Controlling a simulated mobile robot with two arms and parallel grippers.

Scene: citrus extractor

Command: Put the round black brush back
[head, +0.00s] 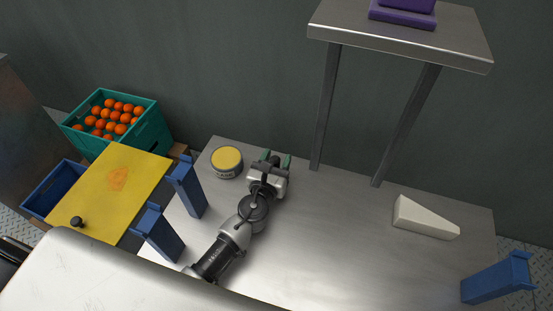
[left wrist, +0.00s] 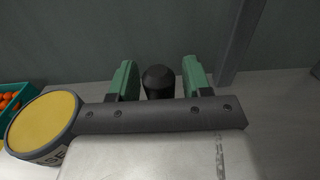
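A round black object (left wrist: 158,83), which looks like the brush, stands upright between the two green fingers in the left wrist view. A gap shows on each side of it. In the head view it is a small dark spot (head: 275,160), mostly hidden by the gripper. My left gripper (head: 276,157) is over the metal table, with its fingers apart around or just in front of the black object; I cannot tell the exact depth. In the left wrist view this gripper (left wrist: 160,82) is open. My right gripper is not in view.
A grey tin with a yellow top (head: 227,161) stands close left of my left gripper. Shelf legs (head: 325,110) rise to its right. A white wedge (head: 425,218) lies on the metal table (head: 335,235).

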